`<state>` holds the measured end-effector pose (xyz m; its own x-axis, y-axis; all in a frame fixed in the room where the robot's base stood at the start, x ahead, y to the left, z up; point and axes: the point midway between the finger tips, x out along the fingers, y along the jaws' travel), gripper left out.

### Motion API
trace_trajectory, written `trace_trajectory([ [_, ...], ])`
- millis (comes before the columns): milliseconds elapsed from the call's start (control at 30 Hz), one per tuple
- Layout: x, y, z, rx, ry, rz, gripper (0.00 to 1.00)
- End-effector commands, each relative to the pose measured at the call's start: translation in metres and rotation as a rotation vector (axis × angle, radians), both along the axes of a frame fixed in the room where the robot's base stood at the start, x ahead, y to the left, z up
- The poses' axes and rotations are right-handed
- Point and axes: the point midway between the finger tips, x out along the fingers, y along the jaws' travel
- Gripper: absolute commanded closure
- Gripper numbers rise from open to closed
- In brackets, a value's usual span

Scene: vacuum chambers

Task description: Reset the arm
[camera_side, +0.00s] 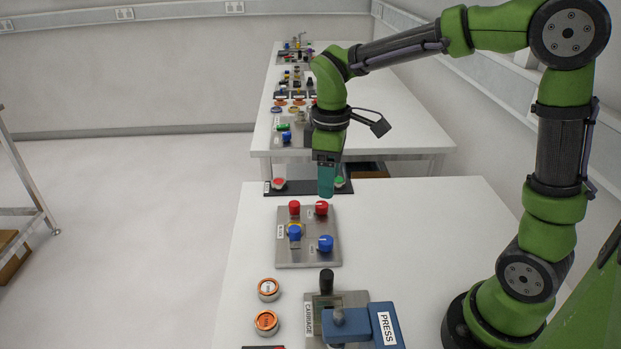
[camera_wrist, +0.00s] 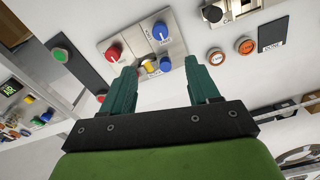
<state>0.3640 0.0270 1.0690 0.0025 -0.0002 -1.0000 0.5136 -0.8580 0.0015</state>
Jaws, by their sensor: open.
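My gripper (camera_side: 326,190) hangs from the green arm above the white table, pointing down, over the far edge of a grey valve panel. In the wrist view my gripper (camera_wrist: 165,80) has two teal fingers wide apart with nothing between their tips. The panel (camera_side: 308,258) carries two red knobs (camera_side: 294,207) and two blue knobs (camera_side: 325,243), plus a yellow part under one blue knob. The panel (camera_wrist: 179,52) also shows past the fingertips in the wrist view. No contact between gripper and knobs is visible.
A blue block marked PRESS (camera_side: 385,325) and a carriage plate with a black handle (camera_side: 326,280) stand at the front. A dark strip with buttons (camera_side: 300,188) lies behind. The table's right side is clear.

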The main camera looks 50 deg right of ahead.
Motion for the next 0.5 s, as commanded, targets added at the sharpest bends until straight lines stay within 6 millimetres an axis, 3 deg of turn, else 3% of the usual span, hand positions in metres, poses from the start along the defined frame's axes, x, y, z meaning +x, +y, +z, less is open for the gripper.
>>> trace_trajectory([
  [133, -0.0003, 0.0002, 0.0089, 0.001, 0.001, 0.0, 0.4],
  [500, -0.0026, -0.001, 0.0094, -0.006, -0.005, 0.004, 0.4],
])
